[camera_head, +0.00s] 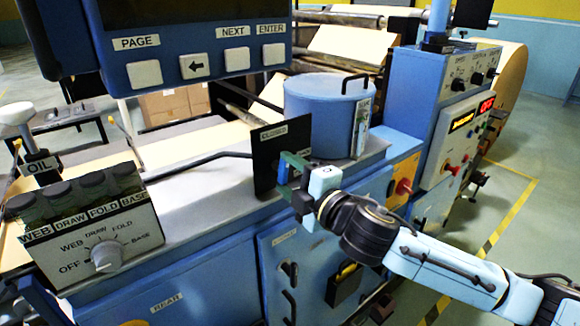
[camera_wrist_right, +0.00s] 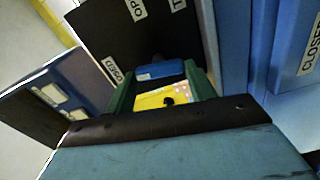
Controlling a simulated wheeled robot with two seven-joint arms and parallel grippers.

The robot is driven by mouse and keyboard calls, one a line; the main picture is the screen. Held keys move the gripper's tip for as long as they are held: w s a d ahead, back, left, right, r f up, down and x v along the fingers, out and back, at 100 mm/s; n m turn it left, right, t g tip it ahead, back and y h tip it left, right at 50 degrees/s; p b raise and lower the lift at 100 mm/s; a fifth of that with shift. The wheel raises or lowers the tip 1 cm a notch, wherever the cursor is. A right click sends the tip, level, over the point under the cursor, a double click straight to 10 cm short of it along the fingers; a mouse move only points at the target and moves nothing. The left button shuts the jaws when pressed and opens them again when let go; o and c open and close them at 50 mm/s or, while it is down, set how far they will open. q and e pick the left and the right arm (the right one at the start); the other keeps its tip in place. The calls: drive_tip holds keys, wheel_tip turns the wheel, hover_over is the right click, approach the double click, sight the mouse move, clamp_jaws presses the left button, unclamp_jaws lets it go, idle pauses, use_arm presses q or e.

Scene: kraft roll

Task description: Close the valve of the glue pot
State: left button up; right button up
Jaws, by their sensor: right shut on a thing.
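The glue pot (camera_head: 318,115) is a blue lidded cylinder with a black handle, standing on the grey machine top. In front of it is a dark upright plate (camera_head: 268,150) with a label that seems to read CLOSED. My right gripper (camera_head: 287,168) is at this plate, its green fingers close to the plate's face. In the right wrist view the fingers (camera_wrist_right: 163,88) are shut on a small blue piece (camera_wrist_right: 160,70), which looks like the valve handle, beside the dark labelled plate (camera_wrist_right: 115,30). The valve body and its exact angle are hidden. My left gripper is not in view.
A blue display with buttons (camera_head: 145,73) hangs at the upper left. A selector box (camera_head: 103,256) stands at the front left. A blue control cabinet (camera_head: 425,100) stands right of the pot. A dark rod (camera_head: 205,158) runs along the machine top.

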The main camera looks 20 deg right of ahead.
drive_tip(key=shift+n+p, duration=0.45)
drive_tip(key=shift+n, duration=0.35)
drive_tip(key=o, duration=1)
drive_tip(key=v, duration=1.3)
drive_tip(key=shift+s, duration=0.2)
